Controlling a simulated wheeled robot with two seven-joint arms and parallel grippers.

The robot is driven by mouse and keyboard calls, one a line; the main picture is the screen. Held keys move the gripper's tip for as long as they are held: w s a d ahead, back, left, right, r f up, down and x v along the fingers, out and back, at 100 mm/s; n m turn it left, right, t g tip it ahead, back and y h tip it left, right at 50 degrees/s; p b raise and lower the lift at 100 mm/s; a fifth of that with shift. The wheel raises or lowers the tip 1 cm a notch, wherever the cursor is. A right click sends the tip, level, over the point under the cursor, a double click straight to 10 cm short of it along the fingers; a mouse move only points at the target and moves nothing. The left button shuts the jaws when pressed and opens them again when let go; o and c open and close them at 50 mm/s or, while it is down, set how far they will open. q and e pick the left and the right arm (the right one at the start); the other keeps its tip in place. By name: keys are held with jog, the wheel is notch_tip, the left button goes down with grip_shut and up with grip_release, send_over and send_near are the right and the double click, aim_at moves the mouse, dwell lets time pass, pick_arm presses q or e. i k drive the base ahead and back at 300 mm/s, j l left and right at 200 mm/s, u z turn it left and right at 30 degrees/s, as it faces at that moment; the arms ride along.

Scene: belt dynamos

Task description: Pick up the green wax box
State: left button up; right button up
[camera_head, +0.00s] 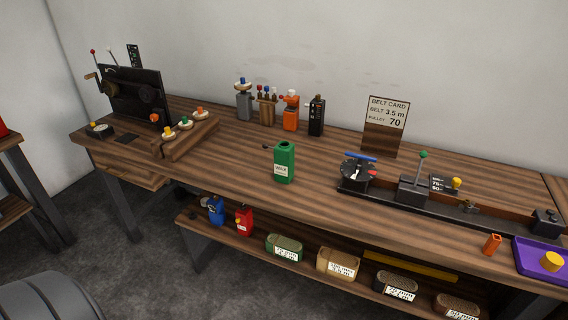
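A green box (285,158) with a white label and a dark opening in its top stands upright on the wooden bench (230,165), near the middle of the picture. The label's lettering is too small to read surely. Nothing covers the box from this view, and it stands apart from the other things. Neither of my grippers shows in this view.
Behind the box stand an orange device (291,114) and a black device (317,116). A sign (385,125) stands back right. A dark rail with a lever (421,178) lies to the right. A purple tray (530,268) is far right. Bench around the box is mostly clear.

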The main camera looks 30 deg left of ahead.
aim_at(284, 151)
jog(key=j+z, duration=0.15)
jog(key=j, duration=1.55)
jog(key=j+z, duration=0.2)
jog(key=j, duration=1.5)
jog(key=i+l+u, duration=0.1)
